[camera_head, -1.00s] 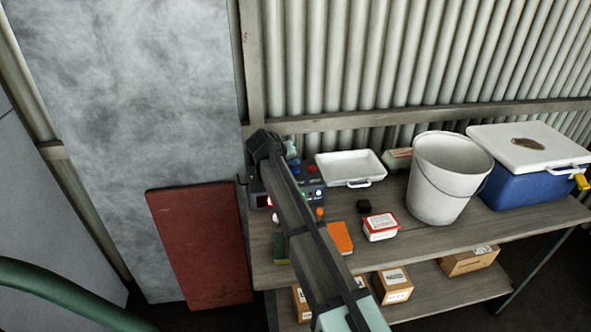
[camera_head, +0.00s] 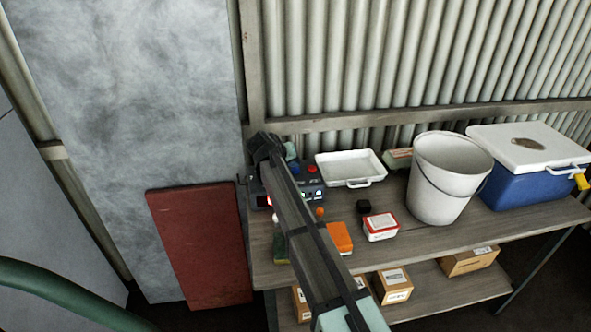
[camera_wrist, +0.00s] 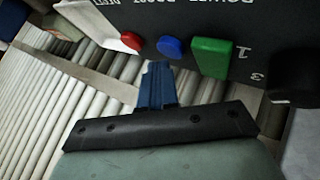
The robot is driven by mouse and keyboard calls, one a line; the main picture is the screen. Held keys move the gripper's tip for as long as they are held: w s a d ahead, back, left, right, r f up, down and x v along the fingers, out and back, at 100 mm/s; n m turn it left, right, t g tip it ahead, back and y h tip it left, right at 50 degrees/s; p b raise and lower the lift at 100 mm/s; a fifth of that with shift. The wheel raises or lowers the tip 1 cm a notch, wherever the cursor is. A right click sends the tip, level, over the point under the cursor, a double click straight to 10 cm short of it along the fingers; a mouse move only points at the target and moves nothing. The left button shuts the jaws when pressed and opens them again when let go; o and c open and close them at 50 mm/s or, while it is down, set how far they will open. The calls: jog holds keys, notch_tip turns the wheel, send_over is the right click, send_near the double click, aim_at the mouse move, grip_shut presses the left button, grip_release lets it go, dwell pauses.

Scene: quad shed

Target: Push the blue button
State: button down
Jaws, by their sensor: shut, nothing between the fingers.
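The dark control box (camera_head: 257,187) stands at the left end of the bench, partly hidden behind my arm. In the wrist view its black panel carries the round blue button (camera_wrist: 170,47). A round red button (camera_wrist: 136,42) is to its left and a green rocker-like switch (camera_wrist: 211,57) to its right. My gripper (camera_wrist: 157,68) is shut and empty, its blue fingertips just below the blue button in the picture. I cannot tell whether they touch it. In the head view the fingertips show by the box, and the red button (camera_head: 311,169) is to their right.
A white tray (camera_head: 326,172), red-and-white box (camera_head: 381,232), orange block (camera_head: 340,241) and small dark cube (camera_head: 363,206) lie right of my arm. A white bucket (camera_head: 436,198) and blue cooler (camera_head: 520,190) stand further right. The corrugated wall (camera_head: 350,50) is behind.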

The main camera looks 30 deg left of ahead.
aim_at(293, 171)
jog(key=shift+f, duration=0.5)
dwell(0.6)
jog(key=shift+r, duration=0.75)
notch_tip(293, 171, up, 6)
dwell(0.9)
jog(key=c, duration=1.8)
grip_release()
jog(key=shift+c, duration=0.2)
dwell(0.4)
